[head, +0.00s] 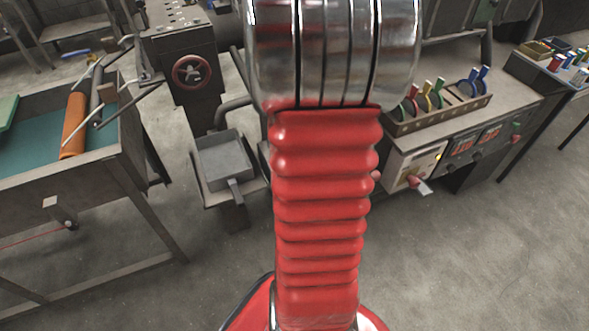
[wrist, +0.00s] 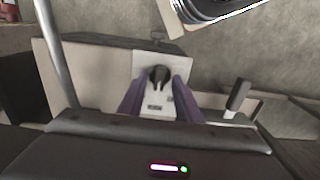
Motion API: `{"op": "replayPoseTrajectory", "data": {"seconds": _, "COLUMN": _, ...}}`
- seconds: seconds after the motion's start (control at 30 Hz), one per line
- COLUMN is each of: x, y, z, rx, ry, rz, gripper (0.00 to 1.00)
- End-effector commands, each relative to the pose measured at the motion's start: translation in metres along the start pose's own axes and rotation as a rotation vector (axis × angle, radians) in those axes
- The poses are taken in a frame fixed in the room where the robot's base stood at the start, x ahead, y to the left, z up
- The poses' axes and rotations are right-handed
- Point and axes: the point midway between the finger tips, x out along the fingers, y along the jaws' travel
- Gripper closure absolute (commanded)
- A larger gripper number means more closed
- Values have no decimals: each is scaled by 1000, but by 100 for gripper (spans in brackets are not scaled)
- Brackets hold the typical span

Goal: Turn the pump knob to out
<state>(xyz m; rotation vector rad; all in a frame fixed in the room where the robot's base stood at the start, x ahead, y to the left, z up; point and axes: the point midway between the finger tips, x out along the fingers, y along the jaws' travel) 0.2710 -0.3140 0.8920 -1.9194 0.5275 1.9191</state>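In the wrist view a dark knob (wrist: 158,76) with a forked shape sits on a pale plate (wrist: 150,62) with small labels; the label text is too small to read. I take it to be the pump knob, though I cannot confirm this. My gripper (wrist: 157,88) has its two purple fingers apart, one on each side of the knob in the picture. No contact is visible, and the gap in depth is unclear. In the head view my arm fills the middle and my gripper does not show.
The wrist view shows a metal pipe (wrist: 52,55) at left and a dark lever (wrist: 238,96) at right. In the head view, a teal-topped bench (head: 110,150) stands left, a red handwheel machine (head: 193,72) behind, and a control bench (head: 465,125) right. Floor at lower right is clear.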

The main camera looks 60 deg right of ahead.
Motion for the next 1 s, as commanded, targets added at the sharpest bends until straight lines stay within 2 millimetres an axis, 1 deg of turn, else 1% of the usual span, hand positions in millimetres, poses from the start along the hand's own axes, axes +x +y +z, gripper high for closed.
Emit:
{"op": "replayPoseTrajectory", "data": {"seconds": 0.2, "x": 0, "y": 0, "z": 0, "rx": 0, "ry": 0, "rz": 0, "gripper": 69}}
{"op": "replayPoseTrajectory", "data": {"seconds": 0.63, "x": 0, "y": 0, "z": 0, "rx": -1, "ry": 0, "rz": 0, "gripper": 99}}
{"op": "replayPoseTrajectory", "data": {"seconds": 0.77, "x": 0, "y": -1, "z": 0, "rx": -1, "ry": 0, "rz": -1, "gripper": 100}}
{"op": "replayPoseTrajectory", "data": {"seconds": 0.8, "x": 0, "y": -5, "z": 2, "rx": -2, "ry": 0, "rz": -1, "gripper": 100}}
{"op": "replayPoseTrajectory", "data": {"seconds": 1.0, "x": 0, "y": -2, "z": 0, "rx": 8, "ry": -2, "rz": -3, "gripper": 100}}
